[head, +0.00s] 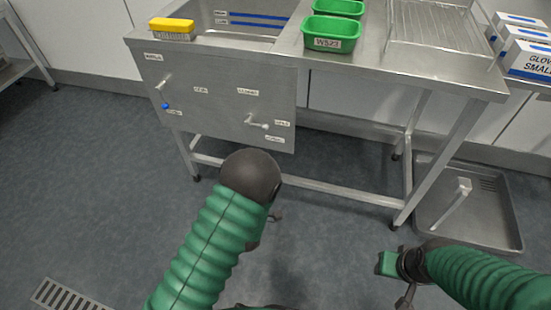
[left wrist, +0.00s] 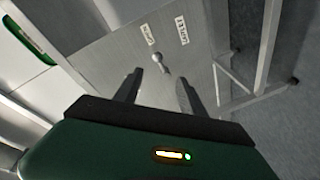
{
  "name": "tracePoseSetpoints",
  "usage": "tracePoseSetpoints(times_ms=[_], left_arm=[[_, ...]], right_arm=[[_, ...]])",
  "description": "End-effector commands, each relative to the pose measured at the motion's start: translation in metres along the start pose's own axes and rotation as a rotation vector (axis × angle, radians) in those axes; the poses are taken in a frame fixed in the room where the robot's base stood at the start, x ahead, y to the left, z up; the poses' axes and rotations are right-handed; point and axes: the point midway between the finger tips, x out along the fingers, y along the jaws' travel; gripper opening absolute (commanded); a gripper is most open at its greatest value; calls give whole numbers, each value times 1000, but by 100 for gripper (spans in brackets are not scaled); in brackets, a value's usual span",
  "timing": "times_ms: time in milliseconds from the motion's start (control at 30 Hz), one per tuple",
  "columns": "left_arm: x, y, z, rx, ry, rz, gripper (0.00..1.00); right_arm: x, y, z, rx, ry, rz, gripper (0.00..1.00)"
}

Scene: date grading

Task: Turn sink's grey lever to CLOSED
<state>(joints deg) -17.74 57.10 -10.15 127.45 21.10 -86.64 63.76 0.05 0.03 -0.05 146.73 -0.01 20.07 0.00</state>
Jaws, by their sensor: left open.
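The sink's steel front panel (head: 215,105) carries two levers. The grey lever (head: 258,124) is at the panel's lower right, its handle pointing right and slightly down, with small labels around it too blurred to read. In the left wrist view the grey lever (left wrist: 160,62) lies just beyond my left gripper (left wrist: 158,88), between the lines of its two fingers, apart from them. That gripper is open and empty; in the head view my left arm hides most of it. My right gripper (head: 388,263) is low at the right, away from the sink, its fingers unclear.
A yellow brush (head: 172,28), green bins (head: 331,45) and a wire rack (head: 440,30) are on top. A grey tray (head: 490,235) lies on the floor at right. Open floor lies left.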

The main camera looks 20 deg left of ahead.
Motion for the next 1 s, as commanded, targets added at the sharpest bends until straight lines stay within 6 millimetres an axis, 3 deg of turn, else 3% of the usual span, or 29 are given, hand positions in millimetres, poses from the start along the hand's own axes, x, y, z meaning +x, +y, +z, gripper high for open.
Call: tracePoseSetpoints(times_ms=[33, 167, 267, 700, 833, 1000], left_arm=[[0, -11, 7, -16, 17, 32, 48], [4, -5, 5, -36, 36, 68, 48], [18, -1, 5, -32, 37, 69, 48], [129, 6, 4, -27, 36, 69, 48], [152, 7, 2, -27, 35, 67, 48], [165, 10, 2, -25, 33, 65, 48]], right_arm=[[13, 0, 2, -1, 2, 0, 36], [12, -1, 2, -2, 2, -1, 36], [15, -1, 2, -2, 3, -1, 36], [48, 0, 11, -1, 2, 0, 36], [55, 0, 12, -1, 2, 0, 36], [57, -1, 13, -2, 2, 0, 36]])
